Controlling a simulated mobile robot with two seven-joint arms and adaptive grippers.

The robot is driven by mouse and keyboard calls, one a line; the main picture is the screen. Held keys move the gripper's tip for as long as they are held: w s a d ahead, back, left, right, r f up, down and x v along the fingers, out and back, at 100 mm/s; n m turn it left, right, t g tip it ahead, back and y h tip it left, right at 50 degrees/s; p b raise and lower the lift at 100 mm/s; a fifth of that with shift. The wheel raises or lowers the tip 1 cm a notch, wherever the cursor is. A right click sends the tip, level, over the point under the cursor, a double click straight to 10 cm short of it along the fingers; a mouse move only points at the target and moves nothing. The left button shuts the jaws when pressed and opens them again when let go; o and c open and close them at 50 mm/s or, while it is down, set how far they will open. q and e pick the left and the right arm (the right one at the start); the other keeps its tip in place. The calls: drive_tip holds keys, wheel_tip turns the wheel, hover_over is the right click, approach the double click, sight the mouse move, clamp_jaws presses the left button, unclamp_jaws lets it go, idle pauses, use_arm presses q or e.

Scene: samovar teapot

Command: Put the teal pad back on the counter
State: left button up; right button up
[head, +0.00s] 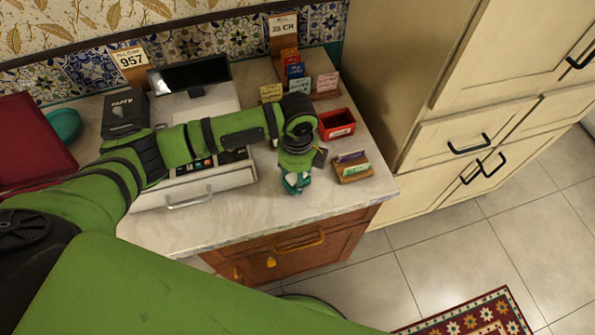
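My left arm reaches in from the left over the counter (225,222). Its gripper (296,184) points down above the counter's front right part, beside a small wooden card holder. A small teal piece, which looks like the teal pad (304,181), shows at the fingertips, and the gripper seems shut on it. The fingers and wrist hide most of it. I cannot tell whether it touches the counter. My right gripper is not in view.
A cash register (195,100) stands left of the gripper. A card holder (352,170) and a red tray (337,124) are close to its right. Small signs (327,82) stand behind. A teal round dish (65,125) is at the far left. Bare counter lies in front.

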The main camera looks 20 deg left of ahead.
use_arm(q)
drive_tip(key=shift+f, duration=0.1)
drive_tip(key=o, duration=1.1)
wheel_tip(320, 180, up, 12)
drive_tip(key=shift+r+b, duration=0.15)
drive_tip(key=shift+b, duration=1.1)
